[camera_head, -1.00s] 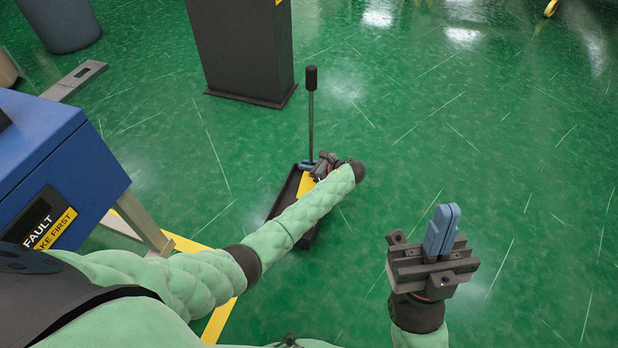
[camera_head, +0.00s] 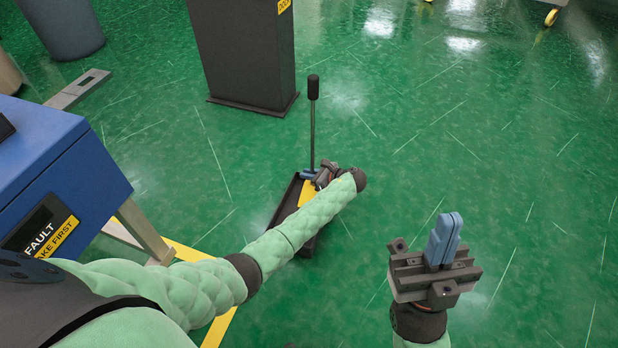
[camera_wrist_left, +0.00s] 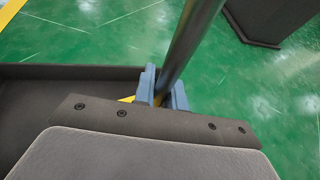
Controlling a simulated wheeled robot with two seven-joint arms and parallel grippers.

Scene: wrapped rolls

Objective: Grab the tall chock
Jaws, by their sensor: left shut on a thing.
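The tall chock is a dark, shallow tray-like base (camera_head: 285,209) with a yellow part and a tall thin upright rod (camera_head: 312,135) topped by a black grip. It is on the green floor ahead of me. My left gripper (camera_head: 309,173) is low on the rod, just above the base. In the left wrist view, its blue fingers (camera_wrist_left: 162,92) are closed around the grey rod (camera_wrist_left: 184,50), and the dark base (camera_wrist_left: 60,90) shows to the left. My right gripper (camera_head: 443,240) is empty with its blue fingers together, apart from the chock.
A blue cabinet (camera_head: 50,165) with a fault label stands at the left. A dark grey box (camera_head: 243,50) stands behind the chock. A grey bin (camera_head: 65,28) is at the far left. Yellow tape (camera_head: 188,252) marks the floor. Open floor lies to the right.

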